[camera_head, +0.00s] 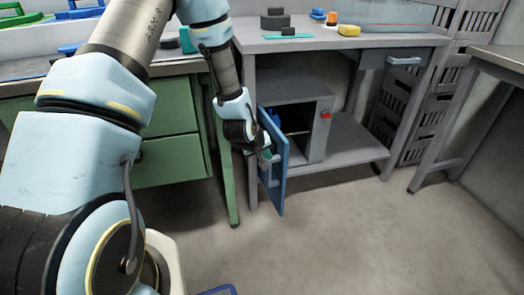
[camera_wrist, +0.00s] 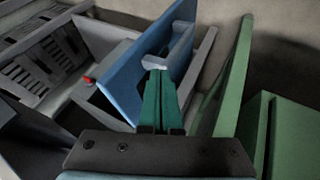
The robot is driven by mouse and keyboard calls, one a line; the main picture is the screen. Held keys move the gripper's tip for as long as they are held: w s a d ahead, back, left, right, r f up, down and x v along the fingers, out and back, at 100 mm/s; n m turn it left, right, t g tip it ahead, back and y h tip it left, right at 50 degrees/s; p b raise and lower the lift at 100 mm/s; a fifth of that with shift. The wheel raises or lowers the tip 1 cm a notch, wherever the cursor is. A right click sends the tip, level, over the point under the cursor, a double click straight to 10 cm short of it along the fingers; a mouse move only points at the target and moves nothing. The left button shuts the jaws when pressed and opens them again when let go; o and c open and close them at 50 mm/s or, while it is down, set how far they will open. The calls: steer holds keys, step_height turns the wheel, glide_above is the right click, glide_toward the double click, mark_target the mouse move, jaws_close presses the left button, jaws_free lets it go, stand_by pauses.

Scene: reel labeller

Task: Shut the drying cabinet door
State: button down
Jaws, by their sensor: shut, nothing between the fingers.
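The drying cabinet (camera_head: 318,130) is a grey box on the lower shelf of the grey bench, with a red button on its front. Its blue door (camera_head: 279,175) stands wide open, swung out toward the left, and the dark inside shows. In the wrist view the blue door (camera_wrist: 130,85) has a grey handle (camera_wrist: 180,50) on its face. My gripper (camera_head: 266,160) is at the door's handle side. In the wrist view its green fingers (camera_wrist: 157,75) are together and empty, with tips at or very near the handle; contact is unclear.
A green drawer cabinet (camera_head: 170,160) stands close left of my gripper, its leg near the door. The grey bench (camera_head: 340,42) above holds several small items. Open floor (camera_head: 330,235) lies in front.

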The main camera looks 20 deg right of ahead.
mark_target(282, 156)
steer(key=shift+s+d+r, duration=0.1)
steer(key=shift+d+r, duration=0.05)
steer(key=shift+d, duration=1.75)
steer(key=shift+d, duration=0.1)
